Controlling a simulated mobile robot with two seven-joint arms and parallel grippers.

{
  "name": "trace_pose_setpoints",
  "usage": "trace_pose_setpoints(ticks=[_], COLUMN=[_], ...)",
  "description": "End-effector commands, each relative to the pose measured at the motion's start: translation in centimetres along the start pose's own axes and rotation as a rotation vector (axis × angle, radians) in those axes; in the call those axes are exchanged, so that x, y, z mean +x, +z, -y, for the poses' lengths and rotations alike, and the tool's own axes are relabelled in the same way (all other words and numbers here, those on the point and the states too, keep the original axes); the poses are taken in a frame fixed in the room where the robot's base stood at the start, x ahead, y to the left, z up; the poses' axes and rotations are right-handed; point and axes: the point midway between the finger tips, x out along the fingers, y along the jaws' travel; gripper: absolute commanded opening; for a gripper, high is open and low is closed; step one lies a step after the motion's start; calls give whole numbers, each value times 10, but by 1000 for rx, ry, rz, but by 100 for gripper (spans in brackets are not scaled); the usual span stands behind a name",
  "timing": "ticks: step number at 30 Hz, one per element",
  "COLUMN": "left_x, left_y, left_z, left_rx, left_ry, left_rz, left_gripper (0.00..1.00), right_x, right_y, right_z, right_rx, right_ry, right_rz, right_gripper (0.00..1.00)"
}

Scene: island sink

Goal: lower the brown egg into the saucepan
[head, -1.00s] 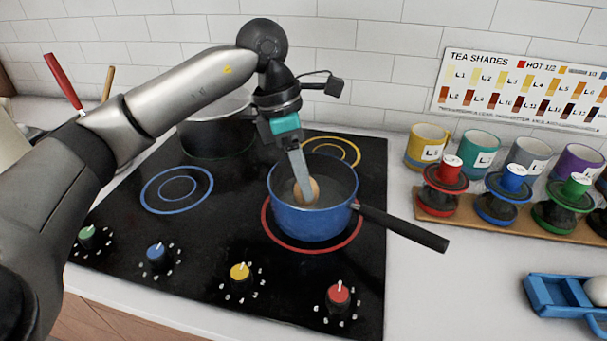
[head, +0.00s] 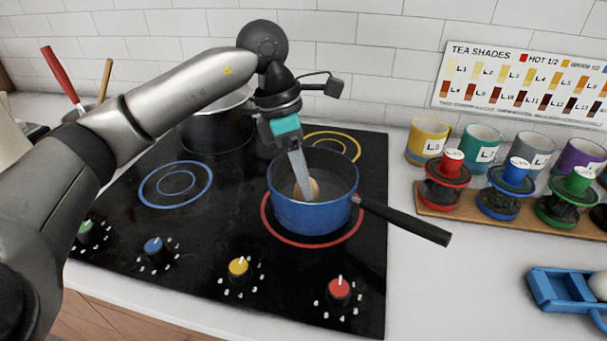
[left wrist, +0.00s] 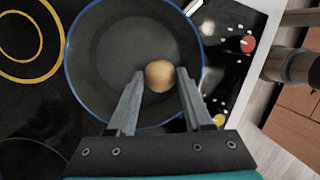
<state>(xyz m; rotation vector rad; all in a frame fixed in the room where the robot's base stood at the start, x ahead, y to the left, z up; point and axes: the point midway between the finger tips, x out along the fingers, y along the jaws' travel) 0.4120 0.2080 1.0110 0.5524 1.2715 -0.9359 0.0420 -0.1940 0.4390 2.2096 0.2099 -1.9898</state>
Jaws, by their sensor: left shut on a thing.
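The blue saucepan (head: 313,216) stands on the red-ringed burner, its black handle pointing right. My left gripper (head: 306,188) reaches down inside it from above. It is shut on the brown egg (head: 313,188), which is below the pan's rim. In the left wrist view the egg (left wrist: 160,75) sits between the two fingertips (left wrist: 161,80), over the dark pan floor near the wall. I cannot tell whether the egg touches the floor. My right gripper is not in view.
A steel pot (head: 217,130) stands behind left on the black cooktop (head: 200,235). A rack of spools (head: 495,210) and coloured mugs (head: 483,146) stand right. A blue tray (head: 562,290) holding a white object is at the right edge.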

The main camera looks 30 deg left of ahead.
Motion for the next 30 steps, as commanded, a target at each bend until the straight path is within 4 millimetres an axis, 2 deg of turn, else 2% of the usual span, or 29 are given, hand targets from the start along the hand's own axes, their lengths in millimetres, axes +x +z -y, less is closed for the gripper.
trace_pose_setpoints(ticks=[30], left_x=[16], left_y=[-4], left_z=[-2], left_rx=[0], left_ry=[0], left_rz=[0], left_gripper=[32], right_x=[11], right_y=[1], right_z=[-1], right_rx=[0], right_ry=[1], right_rz=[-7], right_gripper=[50])
